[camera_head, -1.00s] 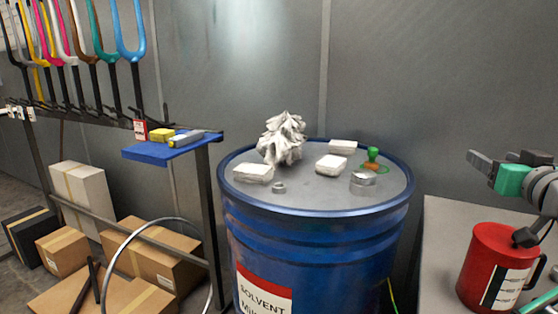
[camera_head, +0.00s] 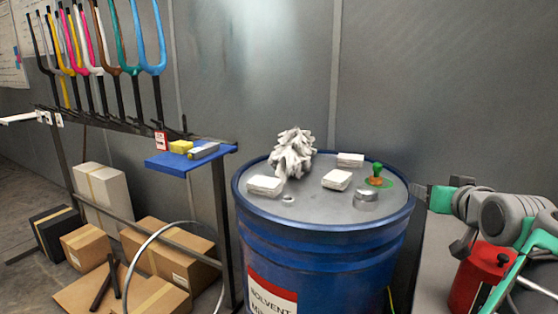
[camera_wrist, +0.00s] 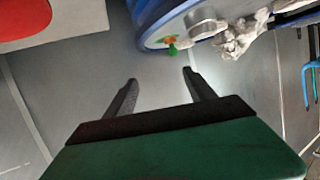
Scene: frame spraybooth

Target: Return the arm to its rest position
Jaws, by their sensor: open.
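My gripper (camera_wrist: 160,95) is open in the wrist view, with nothing between its two dark fingers. In the head view my gripper (camera_head: 424,192) is at the right, just beside the right rim of the blue solvent drum. My arm folds in from the right edge, in front of a red can (camera_head: 484,270) on a grey surface. The fingers are small in the head view, and their gap is hard to make out there. The wrist view also shows part of the drum rim (camera_wrist: 150,37) beyond the fingers.
The blue drum (camera_head: 310,240) bears a crumpled white rag (camera_head: 292,153), white blocks (camera_head: 337,180), a metal tin (camera_head: 366,196) and a green-handled item (camera_head: 376,173). A blue shelf (camera_head: 190,160) stands left, under hanging coloured forks (camera_head: 152,45). Boxes (camera_head: 160,248) crowd the floor at left.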

